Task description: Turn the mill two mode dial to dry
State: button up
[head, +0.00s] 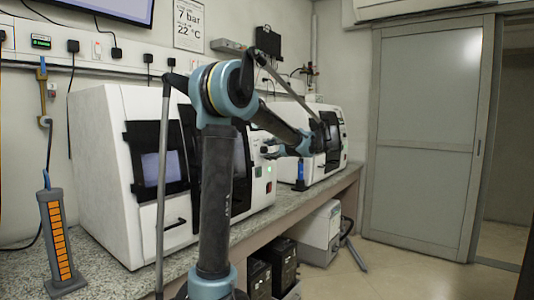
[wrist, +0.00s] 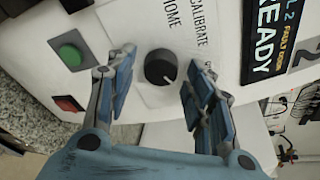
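The mode dial (wrist: 160,67) is a round black knob with a white pointer line on a white label plate in the wrist view. Its pointer is toward the lower right of the picture. The words CALIBRATE and HOME read sideways above it; no "dry" label is visible. My gripper (wrist: 158,72) is open, with one finger on each side of the knob; I cannot tell whether either finger touches it. In the head view my gripper is at the front of the far white machine (head: 341,113), and the dial is hidden there.
A green button (wrist: 70,55) and a red button (wrist: 68,103) are left of the dial, close to the left finger. A READY display (wrist: 264,45) is at the right. A nearer white machine (head: 105,150) stands on the speckled bench (head: 95,282). The floor (head: 400,270) at right is clear.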

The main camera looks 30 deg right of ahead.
jog(key=v, duration=1.2)
dwell(0.6)
